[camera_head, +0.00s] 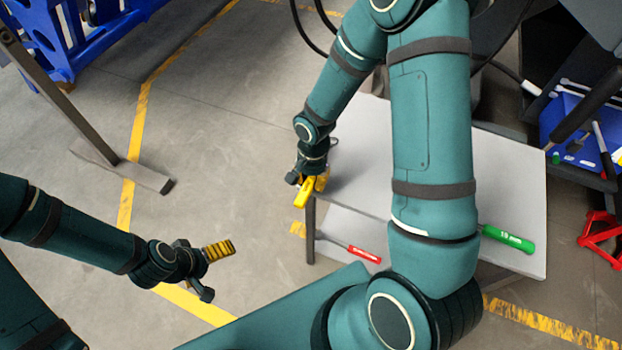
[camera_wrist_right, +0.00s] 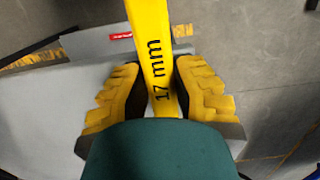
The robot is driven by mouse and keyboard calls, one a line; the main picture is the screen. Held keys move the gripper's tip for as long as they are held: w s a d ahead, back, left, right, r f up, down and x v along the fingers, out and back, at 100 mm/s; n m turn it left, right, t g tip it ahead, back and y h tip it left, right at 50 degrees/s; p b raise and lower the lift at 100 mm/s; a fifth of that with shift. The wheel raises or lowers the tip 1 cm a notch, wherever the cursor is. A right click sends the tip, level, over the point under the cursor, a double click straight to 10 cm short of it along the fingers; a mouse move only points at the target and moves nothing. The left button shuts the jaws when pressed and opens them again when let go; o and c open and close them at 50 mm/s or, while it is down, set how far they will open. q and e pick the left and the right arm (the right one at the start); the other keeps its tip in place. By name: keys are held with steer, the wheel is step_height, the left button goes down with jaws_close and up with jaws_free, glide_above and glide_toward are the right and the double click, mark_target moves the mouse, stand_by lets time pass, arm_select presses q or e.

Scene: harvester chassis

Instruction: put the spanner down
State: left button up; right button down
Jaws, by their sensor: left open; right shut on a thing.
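The spanner is yellow and marked "17 mm" (camera_wrist_right: 152,35); in the head view a short part of it (camera_head: 304,194) shows at the table's left edge. My right gripper (camera_head: 314,182) is shut on it, and in the right wrist view the spanner runs between both yellow finger pads. Its far end is cut off there. Whether the spanner touches the table top cannot be told. My left gripper (camera_head: 212,272) is open and empty, over the floor left of the table.
The grey table (camera_head: 515,185) holds a green-handled tool (camera_head: 508,239) at its right front, partly hidden by my right arm. A red-handled tool (camera_head: 364,254) lies on the lower shelf. A blue toolbox (camera_head: 570,130) and a red stand (camera_head: 600,238) are at right.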

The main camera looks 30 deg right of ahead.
steer(key=c, duration=0.9)
jaws_free()
steer(key=shift+r, duration=0.1)
steer(key=r, duration=0.4)
steer(key=r+p, duration=0.1)
steer(key=r, duration=0.3)
steer(key=d+r+p, duration=0.1)
steer(key=r, duration=0.3)
steer(key=shift+w, duration=0.35)
